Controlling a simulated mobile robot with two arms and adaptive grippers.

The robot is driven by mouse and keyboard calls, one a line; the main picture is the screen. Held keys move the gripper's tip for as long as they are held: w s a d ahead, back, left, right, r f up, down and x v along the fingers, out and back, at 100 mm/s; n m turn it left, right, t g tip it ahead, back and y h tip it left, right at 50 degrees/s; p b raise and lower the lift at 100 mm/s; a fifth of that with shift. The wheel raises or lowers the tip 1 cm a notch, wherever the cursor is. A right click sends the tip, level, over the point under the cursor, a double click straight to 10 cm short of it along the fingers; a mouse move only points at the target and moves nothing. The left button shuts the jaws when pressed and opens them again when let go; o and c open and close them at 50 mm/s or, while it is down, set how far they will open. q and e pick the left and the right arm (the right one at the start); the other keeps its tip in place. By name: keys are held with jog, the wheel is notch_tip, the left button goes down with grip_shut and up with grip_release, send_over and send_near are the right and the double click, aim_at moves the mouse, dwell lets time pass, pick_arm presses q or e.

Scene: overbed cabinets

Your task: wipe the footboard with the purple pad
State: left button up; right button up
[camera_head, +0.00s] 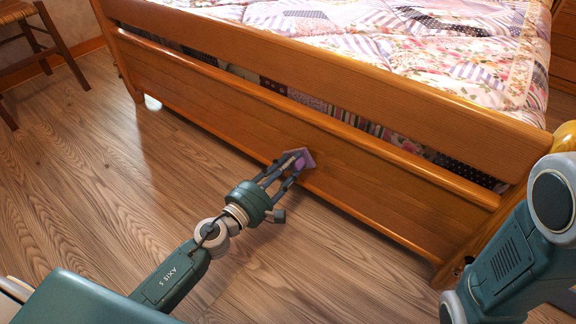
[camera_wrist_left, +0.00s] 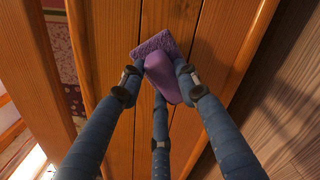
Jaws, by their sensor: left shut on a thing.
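The footboard (camera_head: 235,118) is a long wooden panel with rails at the end of the bed. The purple pad (camera_head: 304,159) is at its lower panel, near the middle. My left gripper (camera_head: 292,168) is shut on the pad, with its fingers around the pad's handle. In the left wrist view the pad (camera_wrist_left: 156,45) shows a flat textured face and a smoother grip, in front of the footboard's planks (camera_wrist_left: 211,45). The pad appears to be against the wood; firm contact is hard to tell. My right arm shows at the right edge of the head view, but its gripper is out of view.
A patchwork quilt (camera_head: 400,40) covers the bed behind the footboard. A wooden chair (camera_head: 45,40) stands at the upper left. The wood floor (camera_head: 110,190) is clear in front of the footboard to the left.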

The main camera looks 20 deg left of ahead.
pick_arm(q)
jog(key=shift+x, duration=0.85)
